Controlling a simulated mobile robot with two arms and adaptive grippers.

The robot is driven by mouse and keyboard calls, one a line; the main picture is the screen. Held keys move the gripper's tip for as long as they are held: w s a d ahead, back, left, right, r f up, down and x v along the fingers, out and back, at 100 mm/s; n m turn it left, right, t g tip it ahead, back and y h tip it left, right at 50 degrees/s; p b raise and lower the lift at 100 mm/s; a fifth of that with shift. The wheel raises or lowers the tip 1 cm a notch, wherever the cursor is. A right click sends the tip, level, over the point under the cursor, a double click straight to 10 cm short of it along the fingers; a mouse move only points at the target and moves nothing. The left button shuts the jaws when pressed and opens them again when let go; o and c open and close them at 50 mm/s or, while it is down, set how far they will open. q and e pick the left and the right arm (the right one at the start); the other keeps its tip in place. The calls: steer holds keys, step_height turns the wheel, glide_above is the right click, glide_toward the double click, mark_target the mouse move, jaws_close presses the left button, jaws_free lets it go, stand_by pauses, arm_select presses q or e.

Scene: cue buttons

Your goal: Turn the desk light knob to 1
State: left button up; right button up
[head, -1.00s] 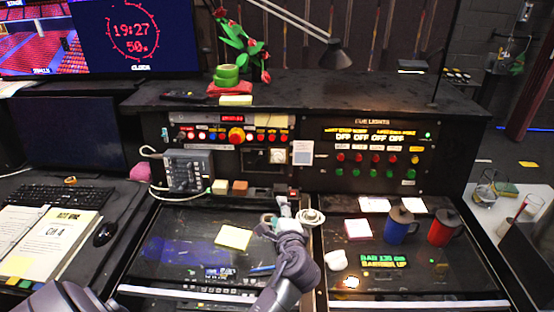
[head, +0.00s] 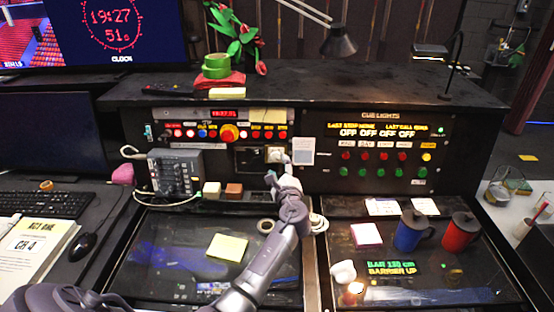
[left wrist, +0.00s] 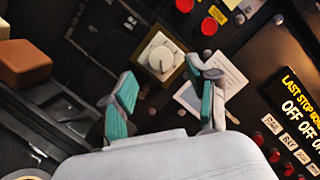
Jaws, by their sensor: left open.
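The desk light knob (left wrist: 160,58) is a round white dial with a ridge across it, set on a square plate on the upright panel. It also shows in the head view (head: 275,154), just above my left gripper. My left gripper (left wrist: 165,98) has its two teal-padded fingers spread apart, with nothing between them. The knob lies just beyond the fingertips in the wrist view. In the head view my left gripper (head: 283,168) is right below the knob, and I cannot tell whether it touches. The dial markings are too small to read. My right gripper is not in view.
A white note (head: 303,151) is fixed right of the knob. Red and green cue buttons (head: 375,163) fill the right panel. A large red button (head: 229,132) is up left. Blue (head: 409,232) and red (head: 461,233) mugs stand on the desk at right.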

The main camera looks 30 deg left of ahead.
mark_target(276, 158)
arm_select(q)
steer(key=shift+x, duration=1.2)
steer(key=shift+w+a, duration=0.3)
steer(key=shift+w, duration=0.1)
steer(key=shift+c, duration=0.9)
jaws_close()
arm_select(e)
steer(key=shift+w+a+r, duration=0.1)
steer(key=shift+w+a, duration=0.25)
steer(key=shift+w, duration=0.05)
